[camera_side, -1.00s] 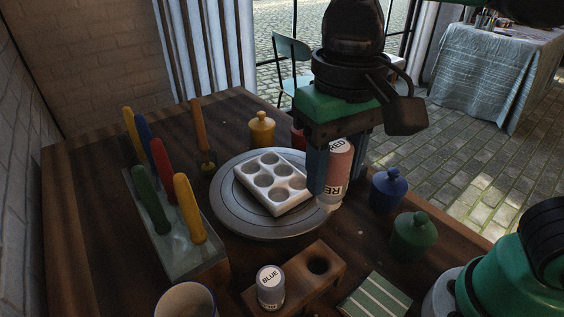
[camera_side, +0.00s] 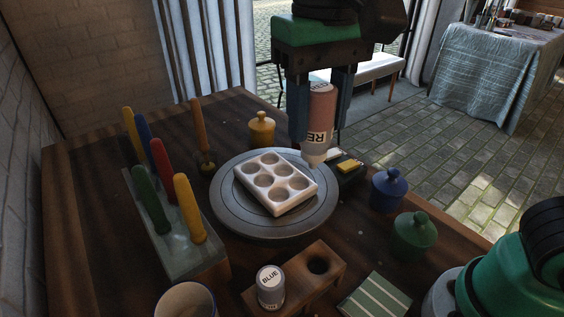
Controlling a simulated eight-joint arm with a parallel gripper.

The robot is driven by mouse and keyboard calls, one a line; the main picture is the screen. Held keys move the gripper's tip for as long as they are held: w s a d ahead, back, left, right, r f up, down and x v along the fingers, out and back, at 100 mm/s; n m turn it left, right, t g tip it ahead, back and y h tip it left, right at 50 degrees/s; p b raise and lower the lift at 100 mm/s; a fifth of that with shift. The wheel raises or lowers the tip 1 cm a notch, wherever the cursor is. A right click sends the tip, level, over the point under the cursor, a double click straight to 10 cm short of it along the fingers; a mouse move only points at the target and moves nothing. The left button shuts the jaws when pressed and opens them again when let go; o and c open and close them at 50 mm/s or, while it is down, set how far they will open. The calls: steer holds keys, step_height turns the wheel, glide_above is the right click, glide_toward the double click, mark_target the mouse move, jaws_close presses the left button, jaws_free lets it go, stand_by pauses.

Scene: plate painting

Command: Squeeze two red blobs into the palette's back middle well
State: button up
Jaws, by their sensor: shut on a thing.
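My gripper (camera_side: 318,132) is shut on the red paint bottle (camera_side: 321,110). The bottle's label partly shows, and its pale nozzle end (camera_side: 314,159) points down. It is raised above the far right side of the round grey plate (camera_side: 235,211), to the upper right of the palette and not visibly touching it. The white palette (camera_side: 290,208) sits on the plate, turned at an angle. Its several round wells all show, and I see no red paint in them.
Blue (camera_side: 389,190) and green (camera_side: 414,235) lidded pots stand right; a yellow pot (camera_side: 262,130) stands behind. A block of coloured-handled tools (camera_side: 175,253) stands left. A yellow-topped item (camera_side: 349,166) lies behind the plate.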

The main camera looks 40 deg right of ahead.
steer(key=shift+w+d+f, duration=0.4)
steer(key=shift+w+f, duration=1.55)
steer(key=shift+w, duration=0.3)
steer(key=shift+w+d+f, duration=0.4)
steer(key=shift+w+f, duration=1.5)
steer(key=shift+w, duration=0.3)
steer(key=shift+w+d+f, duration=0.4)
steer(key=shift+w+f, duration=1.55)
steer(key=shift+w, duration=0.3)
steer(key=shift+o, duration=0.7)
jaws_close()
jaws_free()
steer(key=shift+c, duration=0.7)
steer(key=shift+o, duration=0.3)
